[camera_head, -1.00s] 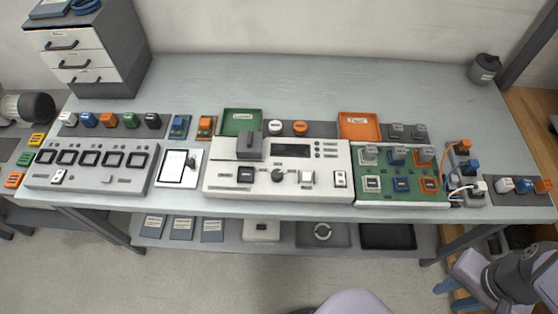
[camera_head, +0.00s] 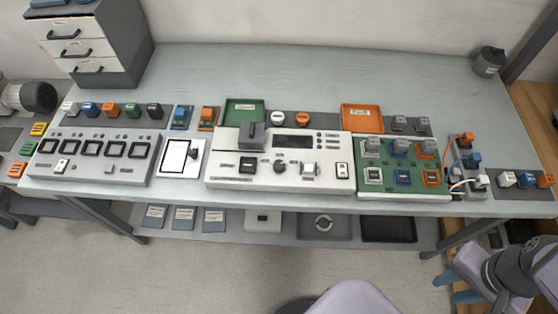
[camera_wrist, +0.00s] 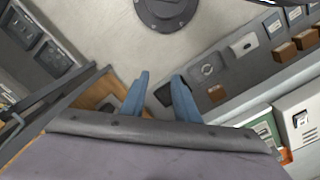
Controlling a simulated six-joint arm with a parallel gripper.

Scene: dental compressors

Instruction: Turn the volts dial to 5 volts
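A round black dial (camera_head: 280,167) sits on the front of the white console (camera_head: 228,183) in the middle of the bench. Its labels are too small to read, so I cannot tell its setting or whether it is marked volts. A dark display (camera_head: 293,141) is above it. My gripper (camera_head: 453,288) is at the lower right, in front of the bench and well away from the dial. In the wrist view its two blue fingers (camera_wrist: 160,92) are apart with nothing between them. The dial cannot be made out in the wrist view.
A grey box with several square windows (camera_head: 95,177) and a white-screened meter (camera_head: 182,157) stand left of the console. A green board (camera_head: 390,191) with coloured blocks stands right. Cables (camera_head: 456,176) are beyond it. The bench's back strip (camera_head: 300,75) is clear.

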